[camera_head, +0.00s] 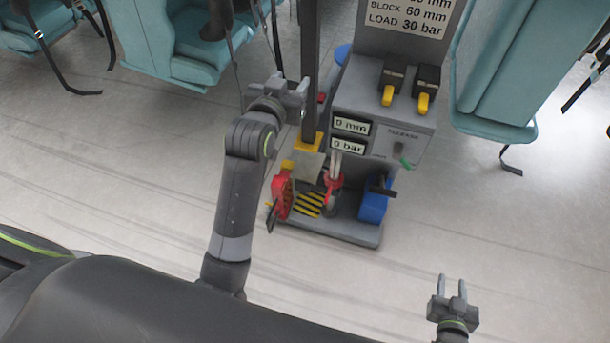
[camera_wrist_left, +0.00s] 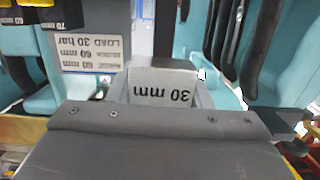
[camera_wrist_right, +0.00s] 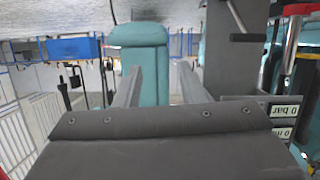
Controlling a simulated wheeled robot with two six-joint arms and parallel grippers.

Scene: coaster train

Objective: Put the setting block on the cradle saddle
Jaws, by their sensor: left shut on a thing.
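My left gripper (camera_head: 296,92) is shut on a grey block with a white label reading 30 mm (camera_wrist_left: 163,88), seen upside down between the fingers in the left wrist view. In the head view it is held beside the dark post, above the stand's base, and the block is hard to tell from the fingers. A grey square piece (camera_head: 307,166) with yellow edges sits lower on the stand (camera_head: 350,232); I cannot tell for sure whether it is the cradle saddle. My right gripper (camera_head: 452,287) is open and empty, well away from the stand at the lower right.
A dark post (camera_head: 310,60) rises close beside the left gripper. Teal seats (camera_head: 505,70) stand behind. Floor near the right gripper is clear.

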